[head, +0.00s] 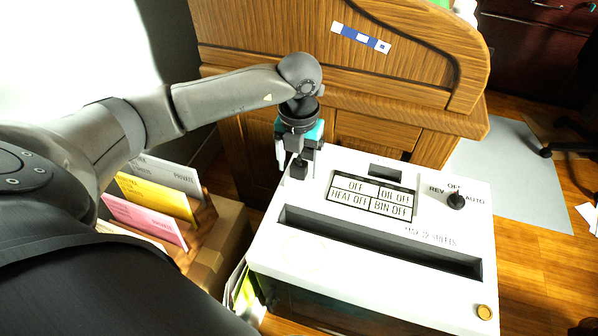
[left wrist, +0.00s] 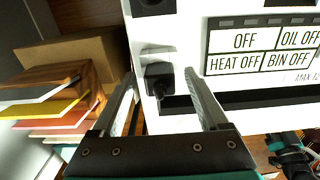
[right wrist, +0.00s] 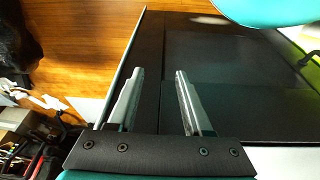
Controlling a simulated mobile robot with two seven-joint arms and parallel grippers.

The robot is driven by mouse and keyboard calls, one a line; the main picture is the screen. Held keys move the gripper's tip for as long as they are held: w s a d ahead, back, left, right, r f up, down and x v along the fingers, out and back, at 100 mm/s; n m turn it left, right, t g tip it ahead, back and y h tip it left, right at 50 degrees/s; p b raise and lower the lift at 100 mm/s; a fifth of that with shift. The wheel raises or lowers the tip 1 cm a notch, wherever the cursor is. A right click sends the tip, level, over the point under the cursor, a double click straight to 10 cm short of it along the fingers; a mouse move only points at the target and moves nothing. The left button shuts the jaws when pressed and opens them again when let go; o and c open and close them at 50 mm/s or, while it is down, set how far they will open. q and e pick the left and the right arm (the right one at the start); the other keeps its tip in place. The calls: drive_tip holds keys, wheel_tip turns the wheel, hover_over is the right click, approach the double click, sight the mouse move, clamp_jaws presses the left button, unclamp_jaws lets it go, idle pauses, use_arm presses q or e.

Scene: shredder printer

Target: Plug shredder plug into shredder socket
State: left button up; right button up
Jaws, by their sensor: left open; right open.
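The white shredder (head: 375,285) stands in the middle of the head view. A small black plug (left wrist: 160,78) sits on its top at the left edge, left of the label panel; it also shows in the head view (head: 298,171). My left gripper (head: 298,160) is open above the plug, pointing down. In the left wrist view the plug lies between the two fingers, with a gap on each side. A dark part (left wrist: 152,5), perhaps the shredder socket, is cut off by the top edge there. My right gripper (right wrist: 160,72) is open and empty, beside a dark panel.
A wooden desk (head: 400,60) stands behind the shredder. A holder with coloured folders (head: 155,200) and a cardboard box (head: 222,245) stand to the left. The shredder top has a long paper slot (head: 375,242) and a black knob (head: 456,201).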

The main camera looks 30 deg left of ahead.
use_arm(q)
drive_tip(key=shift+f, duration=0.15)
clamp_jaws()
idle(0.6)
